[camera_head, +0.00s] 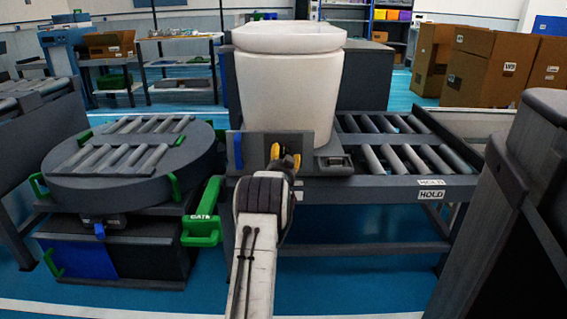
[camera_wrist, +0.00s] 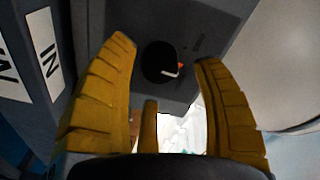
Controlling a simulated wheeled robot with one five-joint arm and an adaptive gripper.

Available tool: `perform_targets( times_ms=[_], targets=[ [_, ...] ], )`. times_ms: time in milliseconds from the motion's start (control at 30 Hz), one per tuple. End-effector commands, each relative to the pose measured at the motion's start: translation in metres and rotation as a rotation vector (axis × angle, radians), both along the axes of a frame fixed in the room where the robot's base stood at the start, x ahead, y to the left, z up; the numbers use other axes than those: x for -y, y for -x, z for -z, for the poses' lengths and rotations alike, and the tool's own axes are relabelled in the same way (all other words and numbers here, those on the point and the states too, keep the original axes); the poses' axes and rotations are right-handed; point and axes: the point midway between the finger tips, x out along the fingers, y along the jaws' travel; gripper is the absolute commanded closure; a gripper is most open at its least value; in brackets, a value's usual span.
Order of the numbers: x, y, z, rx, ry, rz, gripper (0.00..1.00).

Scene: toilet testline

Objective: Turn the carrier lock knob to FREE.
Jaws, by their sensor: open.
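The carrier lock knob is a round black knob (camera_wrist: 161,62) with a white pointer line and a small red mark beside it, on a dark grey panel in the wrist view. My gripper (camera_wrist: 168,50) is open, with its yellow fingers on either side of the knob in the picture; I cannot tell whether they touch it. In the head view my gripper (camera_head: 284,152) is at the front of the grey carrier (camera_head: 333,161) and hides the knob. The white toilet (camera_head: 288,95) stands upright on the carrier.
A roller conveyor (camera_head: 400,192) marked HOLD extends right of the carrier. A round roller turntable (camera_head: 130,170) stands at left, with a green GATE handle (camera_head: 203,213) between. A dark post (camera_head: 500,220) is close at right. Cardboard boxes (camera_head: 490,68) stand behind.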

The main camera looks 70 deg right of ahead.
Motion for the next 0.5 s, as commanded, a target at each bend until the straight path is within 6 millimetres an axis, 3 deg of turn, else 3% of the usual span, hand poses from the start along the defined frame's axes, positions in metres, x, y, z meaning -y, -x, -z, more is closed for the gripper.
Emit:
perform_targets(
  times_ms=[500],
  targets=[
    [0.019, -0.005, -0.001, 0.000, -0.001, 0.001, 0.39]
  ],
)
